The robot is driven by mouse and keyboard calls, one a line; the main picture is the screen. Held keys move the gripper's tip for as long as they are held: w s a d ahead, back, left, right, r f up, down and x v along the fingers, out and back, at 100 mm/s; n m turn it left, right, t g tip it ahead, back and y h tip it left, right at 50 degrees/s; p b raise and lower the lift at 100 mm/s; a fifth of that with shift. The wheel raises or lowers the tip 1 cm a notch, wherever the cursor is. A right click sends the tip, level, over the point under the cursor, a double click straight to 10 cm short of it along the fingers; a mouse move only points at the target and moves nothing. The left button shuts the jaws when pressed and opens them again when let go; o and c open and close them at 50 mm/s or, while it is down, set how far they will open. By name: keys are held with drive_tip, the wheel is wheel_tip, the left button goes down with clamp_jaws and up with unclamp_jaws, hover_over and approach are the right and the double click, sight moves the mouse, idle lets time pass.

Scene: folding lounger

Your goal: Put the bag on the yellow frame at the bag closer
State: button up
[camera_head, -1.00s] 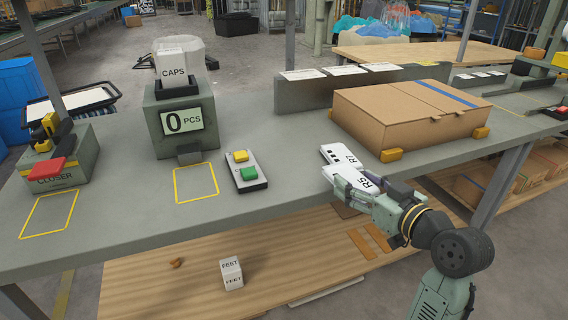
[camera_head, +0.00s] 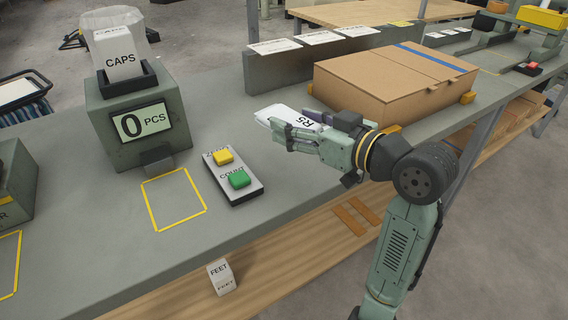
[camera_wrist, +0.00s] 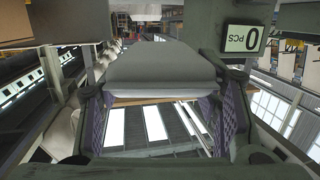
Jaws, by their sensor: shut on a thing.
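A white bag (camera_head: 272,112) marked R5 is in my gripper (camera_head: 291,131), which is shut on it left of the brown box's near corner. In the wrist view a pale grey-white sheet, apparently the bag (camera_wrist: 160,68), spans between the two fingers. Whether the bag is clear of the tabletop is hard to tell. The bag closer (camera_head: 14,190) is cut off at the left edge of the head view. Only the right part of its yellow frame (camera_head: 17,262) shows, and that part is bare.
The counter (camera_head: 122,125) reads 0 PCS and has a CAPS pack (camera_head: 120,57) on top. An empty yellow frame (camera_head: 174,199) and a button box (camera_head: 225,177) lie between it and my gripper. The brown box (camera_head: 395,82) stands close behind my gripper.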

sight(297, 174)
drive_tip(key=shift+s+d, duration=0.1)
wheel_tip(297, 174, down, 10)
drive_tip(key=shift+r, duration=0.15)
idle(0.5)
drive_tip(key=shift+f, duration=0.2)
drive_tip(key=o, duration=0.7)
drive_tip(key=shift+f+b, duration=0.1)
drive_tip(key=shift+b, duration=0.2)
drive_tip(key=o, duration=0.5)
drive_tip(key=shift+c, duration=0.2)
drive_tip(key=shift+r, duration=0.2)
